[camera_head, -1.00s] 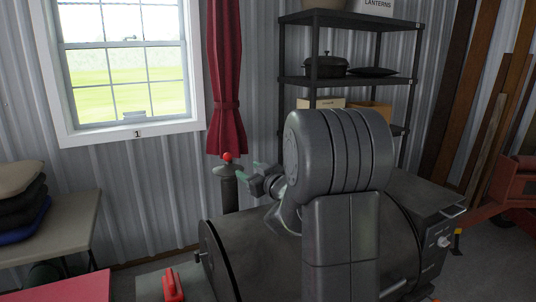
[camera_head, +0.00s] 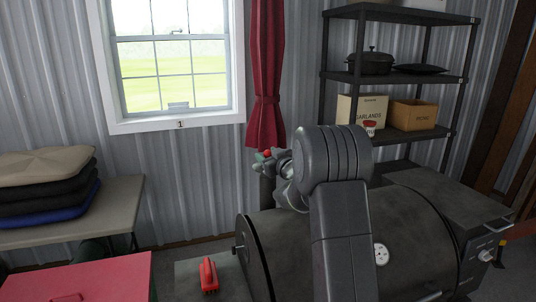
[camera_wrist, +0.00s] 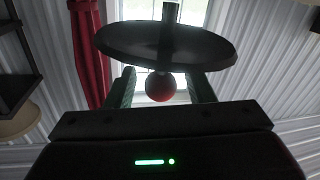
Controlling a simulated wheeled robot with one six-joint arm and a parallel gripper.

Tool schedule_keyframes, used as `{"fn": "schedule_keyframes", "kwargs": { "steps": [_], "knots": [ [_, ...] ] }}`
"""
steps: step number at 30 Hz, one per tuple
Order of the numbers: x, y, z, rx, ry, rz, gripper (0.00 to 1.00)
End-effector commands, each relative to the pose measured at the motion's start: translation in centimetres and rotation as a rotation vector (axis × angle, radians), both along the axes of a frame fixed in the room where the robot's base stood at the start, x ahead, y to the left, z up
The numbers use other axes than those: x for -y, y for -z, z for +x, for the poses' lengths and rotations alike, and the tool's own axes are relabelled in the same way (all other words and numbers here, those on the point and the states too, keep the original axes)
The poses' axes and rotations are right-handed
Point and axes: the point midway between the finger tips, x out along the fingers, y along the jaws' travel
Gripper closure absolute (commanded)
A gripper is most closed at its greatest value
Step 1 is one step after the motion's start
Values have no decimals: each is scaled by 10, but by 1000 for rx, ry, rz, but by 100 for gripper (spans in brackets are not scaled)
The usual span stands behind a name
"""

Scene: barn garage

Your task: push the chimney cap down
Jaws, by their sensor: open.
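The chimney cap shows in the wrist view as a dark round disc (camera_wrist: 165,46) with a red ball knob (camera_wrist: 160,87). The wrist picture appears upside down, with the knob below the disc. In the head view the red knob (camera_head: 267,153) shows at the top of the dark chimney pipe (camera_head: 267,190), and my gripper hides most of the disc. My gripper (camera_head: 263,158) is open at the knob. In the wrist view its green-tinted fingers stand on either side of the knob; whether they touch it I cannot tell.
The dark smoker barrel (camera_head: 405,235) lies below my arm. A red-handled brush (camera_head: 209,274) rests on its left side shelf. A table with stacked cushions (camera_head: 50,180) and a red box (camera_head: 110,275) are at left. A shelf rack (camera_head: 395,82) and a red curtain (camera_head: 265,80) stand behind.

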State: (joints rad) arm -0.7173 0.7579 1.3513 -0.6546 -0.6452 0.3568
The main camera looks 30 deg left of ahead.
Motion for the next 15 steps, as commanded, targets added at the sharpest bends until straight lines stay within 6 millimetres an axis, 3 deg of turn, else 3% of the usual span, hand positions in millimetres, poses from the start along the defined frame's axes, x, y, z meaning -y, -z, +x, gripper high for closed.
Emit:
{"fn": "schedule_keyframes", "kwargs": {
  "steps": [8,15],
  "knots": [
    [-1,0,0,0,0,0,52],
    [-1,0,0,0,0,0,99]
  ]
}}
